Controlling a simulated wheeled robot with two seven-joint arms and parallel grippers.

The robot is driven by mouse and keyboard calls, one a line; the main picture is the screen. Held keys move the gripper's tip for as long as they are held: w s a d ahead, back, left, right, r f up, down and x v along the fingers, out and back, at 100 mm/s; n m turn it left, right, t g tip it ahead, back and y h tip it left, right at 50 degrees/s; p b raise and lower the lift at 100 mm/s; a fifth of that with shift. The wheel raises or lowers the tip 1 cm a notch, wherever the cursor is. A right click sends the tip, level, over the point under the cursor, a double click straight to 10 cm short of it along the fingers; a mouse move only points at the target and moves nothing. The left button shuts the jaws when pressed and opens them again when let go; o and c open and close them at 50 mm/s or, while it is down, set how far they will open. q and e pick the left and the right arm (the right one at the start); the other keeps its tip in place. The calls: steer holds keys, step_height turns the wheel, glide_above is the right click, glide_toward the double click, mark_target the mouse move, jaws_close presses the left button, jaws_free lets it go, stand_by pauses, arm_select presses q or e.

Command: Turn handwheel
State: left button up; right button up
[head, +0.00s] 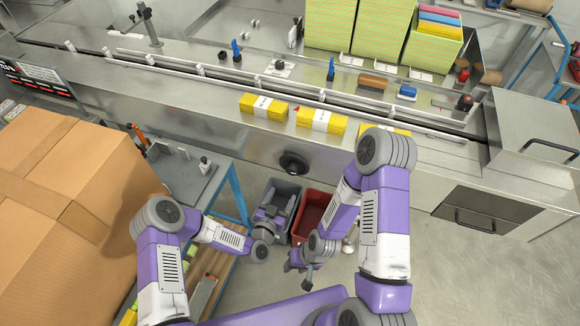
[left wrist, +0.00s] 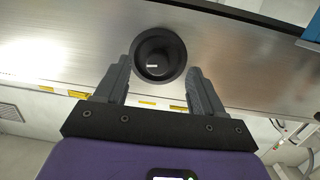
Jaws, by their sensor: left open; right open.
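The black round handwheel (head: 292,163) sits on the steel front face of the machine, below the conveyor. In the left wrist view the handwheel (left wrist: 158,54) is seen face-on, with a dark recessed centre and a small pale mark. My left gripper (head: 278,203) is open and empty, below the handwheel and apart from it in the head view. In the left wrist view its two grey fingers (left wrist: 162,76) point at the wheel, one on each side. My right gripper (head: 306,284) is open and empty, low over the floor, well away from the wheel.
A grey bin (head: 291,187) and a red bin (head: 315,215) stand below the machine. A large cardboard box (head: 75,190) and a blue-framed workbench (head: 228,180) are on the left. Yellow packs (head: 322,120) lie on the machine's ledge. Floor at the right is clear.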

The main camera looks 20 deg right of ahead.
mark_target(291, 172)
arm_select(q)
steer(key=shift+t, duration=0.8)
steer(key=w+d, duration=0.1)
steer(key=w, duration=0.1)
steer(key=w+d+r, duration=0.1)
steer(key=w+d, duration=0.1)
steer(key=w+d+r, duration=0.1)
steer(key=w, duration=0.1)
steer(key=shift+d+r, duration=0.25)
steer(key=shift+w+d, duration=0.4)
steer(key=shift+w, duration=0.2)
steer(key=shift+c, duration=0.2)
steer(key=c, duration=1)
steer(key=shift+b, duration=0.35)
